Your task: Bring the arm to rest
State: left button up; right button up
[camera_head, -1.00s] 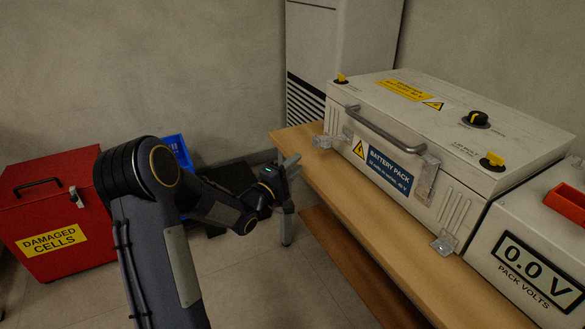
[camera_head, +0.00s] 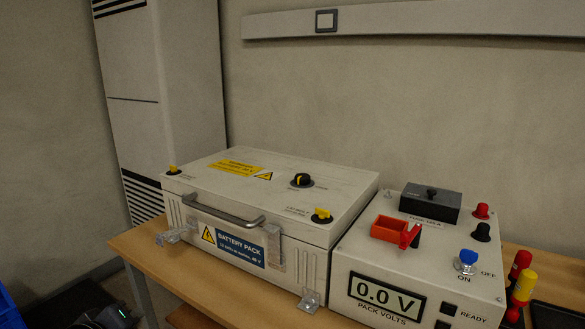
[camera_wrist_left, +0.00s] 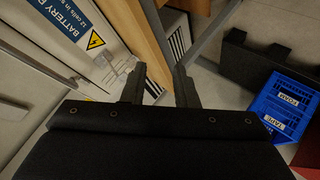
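My left gripper (camera_wrist_left: 159,80) shows in the left wrist view with its two dark fingers apart and nothing between them. In the head view only a dark part of my left arm with a green light shows at the bottom left corner; its fingers are not clear there. The gripper is off the left end of the wooden bench (camera_head: 150,262). The closed white battery pack (camera_head: 240,247) stands on the bench and appears at the upper left of the left wrist view (camera_wrist_left: 75,35). My right gripper is in neither view.
A grey tester (camera_head: 345,262) reading 0.0 V stands right of the pack, with red and yellow handled tools (camera_head: 520,285) beyond it. A blue crate (camera_wrist_left: 285,105) sits on the floor near a dark object (camera_wrist_left: 250,62). A tall white cabinet (camera_head: 165,90) stands behind.

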pick_arm(q)
jog(key=s+d+f+m+g+h, duration=0.2)
jog(key=s+d+m+g, duration=0.15)
jog(key=s+d, duration=0.45)
jog(key=s+d+f+m+g+h, duration=0.25)
jog(key=s+m, duration=0.25)
jog(key=s, duration=0.7)
notch_tip(320, 180, up, 35)
jog(key=w+p, duration=0.1)
jog(key=p, duration=3.4)
jog(key=shift+d+r+n, duration=0.1)
jog(key=shift+n, duration=0.15)
